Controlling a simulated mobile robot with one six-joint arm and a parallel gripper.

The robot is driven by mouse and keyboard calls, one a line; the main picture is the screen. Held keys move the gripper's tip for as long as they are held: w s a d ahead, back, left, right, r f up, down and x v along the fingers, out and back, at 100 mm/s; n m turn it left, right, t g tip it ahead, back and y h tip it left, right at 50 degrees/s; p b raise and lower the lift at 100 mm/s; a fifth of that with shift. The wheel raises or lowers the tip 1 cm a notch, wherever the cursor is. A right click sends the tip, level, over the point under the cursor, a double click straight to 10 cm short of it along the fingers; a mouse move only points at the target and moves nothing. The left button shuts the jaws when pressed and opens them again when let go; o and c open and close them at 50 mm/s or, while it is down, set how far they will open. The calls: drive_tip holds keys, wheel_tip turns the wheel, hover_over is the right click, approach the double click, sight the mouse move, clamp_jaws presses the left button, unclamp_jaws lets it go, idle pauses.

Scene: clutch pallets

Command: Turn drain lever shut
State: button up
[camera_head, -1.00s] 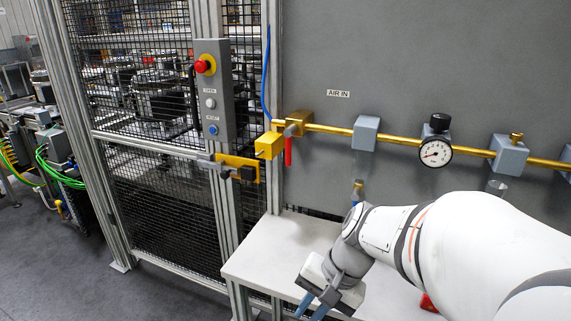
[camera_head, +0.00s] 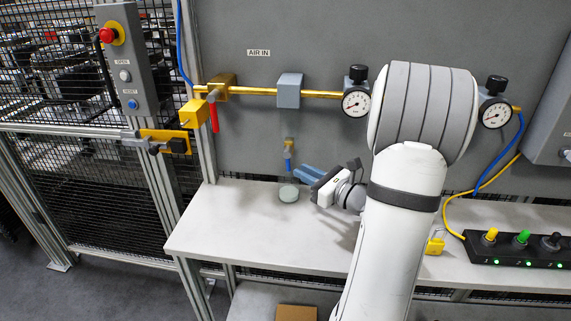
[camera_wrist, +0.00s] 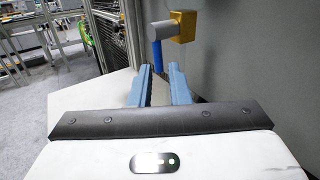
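The drain valve has a small brass block (camera_head: 289,143) on the grey panel below the pipe, with a blue drain lever (camera_head: 288,160) hanging down from it. In the wrist view the blue lever (camera_wrist: 158,55) hangs from a pale round stub beside the brass block (camera_wrist: 183,27). My gripper (camera_head: 305,173) has blue fingers, points left just above the bench and lies right of the lever. In the wrist view its fingertips (camera_wrist: 158,76) are apart with a gap between them, and the lever's lower end lines up with that gap. I cannot tell whether they touch.
A round clear cup (camera_head: 288,193) stands on the white bench (camera_head: 235,215) below the valve. A red lever (camera_head: 213,117) hangs from the brass pipe at left. Gauges (camera_head: 356,101) sit along the pipe. A black switch box (camera_head: 515,248) lies at right. The bench's left part is clear.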

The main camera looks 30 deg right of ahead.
sight(288, 164)
drive_tip(key=p+x, duration=0.1)
drive_tip(key=x, duration=0.5)
drive_tip(key=shift+w+a, duration=0.1)
drive_tip(key=shift+a, duration=0.05)
drive_tip(key=shift+c, duration=0.2)
clamp_jaws()
